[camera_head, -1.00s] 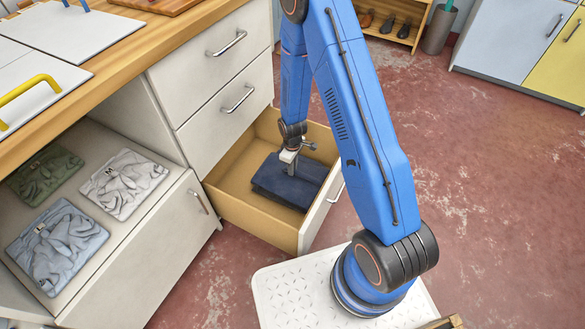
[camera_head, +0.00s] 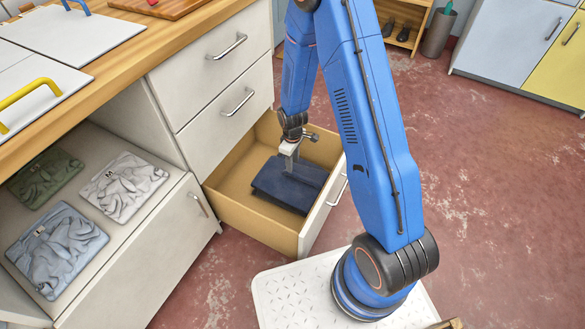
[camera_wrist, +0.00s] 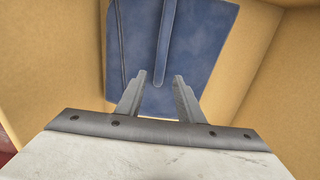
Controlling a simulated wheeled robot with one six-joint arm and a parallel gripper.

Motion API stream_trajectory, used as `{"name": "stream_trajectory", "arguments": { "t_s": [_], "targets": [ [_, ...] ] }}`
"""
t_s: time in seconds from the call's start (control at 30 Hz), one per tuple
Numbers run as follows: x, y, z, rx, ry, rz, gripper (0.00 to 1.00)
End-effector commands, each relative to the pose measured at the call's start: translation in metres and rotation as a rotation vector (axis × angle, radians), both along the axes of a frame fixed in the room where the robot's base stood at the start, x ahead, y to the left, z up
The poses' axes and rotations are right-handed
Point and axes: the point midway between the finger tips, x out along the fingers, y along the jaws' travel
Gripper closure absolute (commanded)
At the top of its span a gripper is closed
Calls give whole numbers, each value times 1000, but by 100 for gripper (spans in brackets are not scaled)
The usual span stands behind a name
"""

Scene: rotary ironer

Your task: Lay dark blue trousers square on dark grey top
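The dark blue trousers (camera_head: 290,188) lie as a flat folded bundle in the open drawer. The wrist view shows them (camera_wrist: 205,45) with a narrow raised strip running down their middle. My gripper (camera_head: 291,168) points down over the trousers inside the drawer. In the wrist view its two fingers (camera_wrist: 159,80) stand apart, one on each side of the strip's near end, with space between. I cannot tell how high the fingertips are above the cloth. I cannot make out a dark grey top in either view.
The open drawer (camera_head: 230,207) has walls close around the trousers. A shelf on the left holds a green (camera_head: 45,177), a light grey (camera_head: 123,187) and a blue-grey garment (camera_head: 57,248). A wooden counter (camera_head: 118,62) is above. The red floor right of my arm is clear.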

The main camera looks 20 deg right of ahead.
Motion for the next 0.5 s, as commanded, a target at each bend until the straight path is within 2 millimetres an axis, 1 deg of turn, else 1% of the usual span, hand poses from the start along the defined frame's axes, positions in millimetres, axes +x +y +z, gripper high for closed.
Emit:
{"name": "stream_trajectory", "arguments": {
  "t_s": [0.03, 0.2, 0.3, 0.5],
  "targets": [
    [1, 0, 9, 0, -3, 0, 66],
    [0, 0, 34, 1, -2, 0, 66],
    [0, 0, 45, 0, -1, 0, 66],
    [0, 0, 57, 0, 0, 0, 66]
  ]
}}
